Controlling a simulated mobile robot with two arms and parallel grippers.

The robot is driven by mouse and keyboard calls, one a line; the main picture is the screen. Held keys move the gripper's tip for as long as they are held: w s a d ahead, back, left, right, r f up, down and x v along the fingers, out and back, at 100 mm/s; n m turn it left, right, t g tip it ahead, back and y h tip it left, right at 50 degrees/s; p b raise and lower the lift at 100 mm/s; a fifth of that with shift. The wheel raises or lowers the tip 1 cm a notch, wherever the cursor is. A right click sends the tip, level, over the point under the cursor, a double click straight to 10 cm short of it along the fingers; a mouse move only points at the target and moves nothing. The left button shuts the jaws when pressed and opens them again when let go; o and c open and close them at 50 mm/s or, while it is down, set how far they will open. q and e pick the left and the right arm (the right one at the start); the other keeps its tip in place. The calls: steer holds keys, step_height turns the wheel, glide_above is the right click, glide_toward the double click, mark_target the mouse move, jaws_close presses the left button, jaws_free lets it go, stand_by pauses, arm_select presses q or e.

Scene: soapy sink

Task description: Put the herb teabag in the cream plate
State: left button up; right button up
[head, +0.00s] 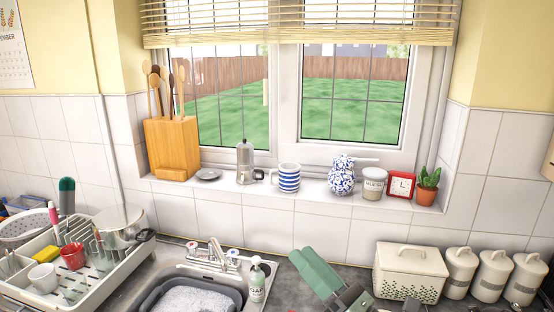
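My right gripper (303,254) is at the bottom centre of the head view, with green fingers pointing up and left. It is above the dark counter, to the right of the soap bottle. The fingers appear close together, but I cannot tell whether they are shut or hold anything. My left gripper is out of view. I see no herb teabag and no cream plate in this view.
A sink with a grey basin (233,295) of suds is left of my gripper, with a soap bottle (256,283) and tap (217,252). A dish rack (103,282) stands far left. A cream bread box (410,262) and canisters (491,276) stand right. Several items line the sill.

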steer(key=s+d+f+m+g+h, duration=0.1)
steer(key=s+d+f+m+h, duration=0.1)
steer(key=d+f+m+h, duration=0.9)
steer(key=s+d+f+m+g+h, duration=0.1)
steer(key=d+f+m+h, duration=0.5)
steer(key=m, duration=0.9)
steer(key=s+a+f+m+g+y, duration=0.1)
steer(key=s+f+m+g, duration=0.5)
steer(key=s+f, duration=0.45)
steer(key=s+a+f+m+g+y, duration=0.1)
steer(key=s+f+m+g, duration=0.5)
steer(key=s, duration=0.7)
step_height(320, 180, down, 33)
steer(key=s+n+b, duration=0.1)
steer(key=b, duration=0.6)
steer(key=s+d+f+b, duration=0.1)
steer(key=s+f+b, duration=0.1)
steer(key=s+f, duration=0.6)
steer(key=s+d+f+g+b, duration=0.1)
steer(key=s+d+f+b, duration=0.1)
steer(key=s+f, duration=0.7)
step_height(320, 180, down, 4)
steer(key=shift+f+n+g+b, duration=0.15)
steer(key=shift+n+g+b, duration=0.15)
steer(key=shift+b, duration=0.3)
